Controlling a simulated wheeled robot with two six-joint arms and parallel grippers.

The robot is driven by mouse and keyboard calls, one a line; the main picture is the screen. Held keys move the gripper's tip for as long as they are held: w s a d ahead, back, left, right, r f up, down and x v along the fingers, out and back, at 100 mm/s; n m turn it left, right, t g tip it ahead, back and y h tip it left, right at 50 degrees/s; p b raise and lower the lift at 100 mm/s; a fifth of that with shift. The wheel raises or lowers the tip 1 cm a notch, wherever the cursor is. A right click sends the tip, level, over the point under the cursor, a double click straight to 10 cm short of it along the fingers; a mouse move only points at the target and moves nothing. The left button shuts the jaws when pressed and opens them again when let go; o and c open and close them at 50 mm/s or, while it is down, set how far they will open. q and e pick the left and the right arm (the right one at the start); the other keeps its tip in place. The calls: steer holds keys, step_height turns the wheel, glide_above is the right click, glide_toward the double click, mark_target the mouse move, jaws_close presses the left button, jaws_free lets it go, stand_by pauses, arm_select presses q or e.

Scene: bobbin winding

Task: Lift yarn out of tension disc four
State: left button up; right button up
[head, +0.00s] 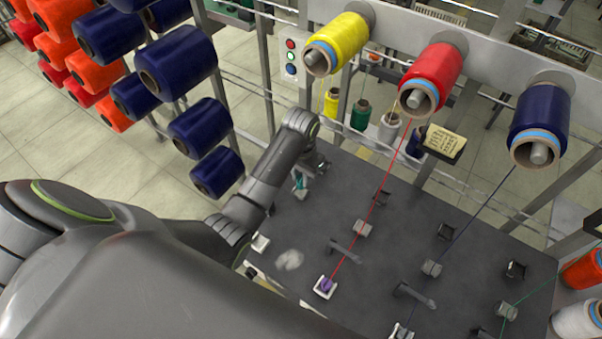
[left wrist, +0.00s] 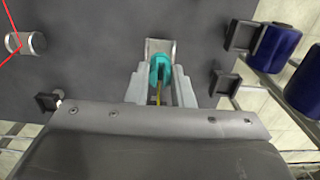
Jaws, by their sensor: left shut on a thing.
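In the left wrist view my left gripper (left wrist: 161,88) has its two pale fingers on either side of a teal tension disc (left wrist: 159,66) on a metal bracket. A short strand of yellow yarn (left wrist: 158,94) runs from the disc down between the fingers, and the gripper is shut on it. Whether the yarn still sits inside the disc is hard to tell. In the head view my left gripper (head: 309,168) reaches down to the far left of the dark table, and the teal disc (head: 299,183) shows small beside it. My right gripper is out of view.
Yellow (head: 346,36), red (head: 437,72) and blue (head: 545,113) cones hang on the back rail. A red yarn (head: 375,195) runs to a purple disc (head: 325,286) on the dark table (head: 300,225). Brackets and guides stand around it. A rack of blue spools (head: 200,126) is close left.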

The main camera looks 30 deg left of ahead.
arm_select(q)
steer(key=shift+f+b, duration=0.45)
steer(key=shift+f, duration=0.9)
steer(key=shift+r+p, duration=0.75)
steer(key=shift+r, duration=0.8)
steer(key=shift+r, duration=0.1)
steer(key=shift+r, duration=1.4)
